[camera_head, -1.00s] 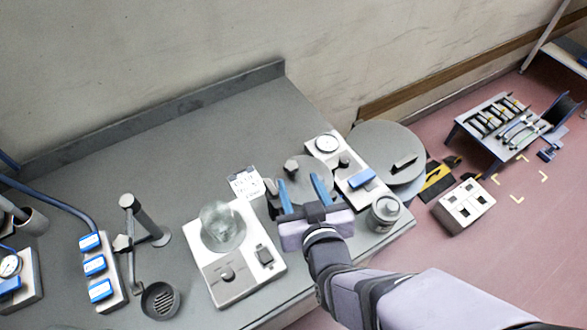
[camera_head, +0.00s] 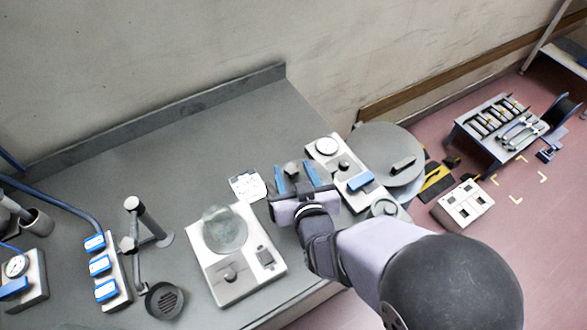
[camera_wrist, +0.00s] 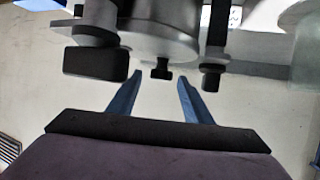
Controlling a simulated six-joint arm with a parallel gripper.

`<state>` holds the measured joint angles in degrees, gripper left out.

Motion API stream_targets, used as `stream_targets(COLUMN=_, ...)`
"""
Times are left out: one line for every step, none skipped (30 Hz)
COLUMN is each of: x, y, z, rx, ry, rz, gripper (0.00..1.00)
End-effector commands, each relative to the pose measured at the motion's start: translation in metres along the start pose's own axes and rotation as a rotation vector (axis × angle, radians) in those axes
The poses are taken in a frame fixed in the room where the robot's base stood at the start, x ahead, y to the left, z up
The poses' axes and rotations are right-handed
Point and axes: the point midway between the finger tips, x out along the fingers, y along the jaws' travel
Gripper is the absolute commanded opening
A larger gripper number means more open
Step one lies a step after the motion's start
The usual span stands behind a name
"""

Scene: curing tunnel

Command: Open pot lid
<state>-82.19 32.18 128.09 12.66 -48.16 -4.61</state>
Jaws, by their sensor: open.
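My gripper (camera_head: 293,172) is over the right part of the bench, its two blue fingers apart and empty. In the wrist view the open fingers (camera_wrist: 158,82) point at a grey metal pot (camera_wrist: 160,40). A small dark knob (camera_wrist: 160,68) shows just beyond the fingertips, between them and apart from both. Dark blocks stick out on either side of the pot (camera_wrist: 95,63). In the head view my gripper hides most of the pot, and a dark knob (camera_head: 291,168) shows between the fingers. I cannot tell whether the lid is seated.
Left of my gripper stands a white unit (camera_head: 235,272) with a glass vessel (camera_head: 222,230). Right of it are a gauge panel (camera_head: 338,170) with a blue block and a large round grey cover (camera_head: 375,150). The back of the bench (camera_head: 200,140) is clear.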

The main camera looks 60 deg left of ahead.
Motion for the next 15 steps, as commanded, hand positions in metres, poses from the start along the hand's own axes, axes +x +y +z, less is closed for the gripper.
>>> stream_targets(x=0.0014, y=0.0002, z=0.0001, rx=0.0, ry=0.0, rz=0.0, gripper=0.46)
stream_targets(x=0.0019, y=0.0002, z=0.0002, rx=0.0, ry=0.0, rz=0.0, gripper=0.46)
stream_targets(x=0.0023, y=0.0002, z=0.0002, rx=0.0, ry=0.0, rz=0.0, gripper=0.46)
stream_targets(x=0.0025, y=0.0002, z=0.0003, rx=0.0, ry=0.0, rz=0.0, gripper=0.46)
stream_targets(x=0.0026, y=0.0002, z=0.0003, rx=0.0, ry=0.0, rz=0.0, gripper=0.46)
stream_targets(x=0.0026, y=0.0002, z=0.0003, rx=0.0, ry=0.0, rz=0.0, gripper=0.46)
stream_targets(x=0.0026, y=0.0002, z=0.0004, rx=0.0, ry=0.0, rz=0.0, gripper=0.46)
stream_targets(x=0.0026, y=0.0002, z=0.0004, rx=0.0, ry=0.0, rz=0.0, gripper=0.46)
stream_targets(x=0.0025, y=0.0002, z=0.0004, rx=0.0, ry=0.0, rz=0.0, gripper=0.46)
stream_targets(x=0.0025, y=0.0002, z=0.0003, rx=0.0, ry=0.0, rz=0.0, gripper=0.46)
stream_targets(x=0.0025, y=0.0002, z=0.0003, rx=0.0, ry=0.0, rz=0.0, gripper=0.41)
stream_targets(x=0.0025, y=0.0002, z=0.0003, rx=0.0, ry=0.0, rz=0.0, gripper=0.31)
stream_targets(x=0.0024, y=0.0002, z=0.0003, rx=0.0, ry=0.0, rz=0.0, gripper=0.24)
stream_targets(x=0.0024, y=0.0002, z=0.0003, rx=0.0, ry=0.0, rz=0.0, gripper=0.17)
stream_targets(x=0.0024, y=0.0002, z=0.0003, rx=0.0, ry=0.0, rz=0.0, gripper=0.07)
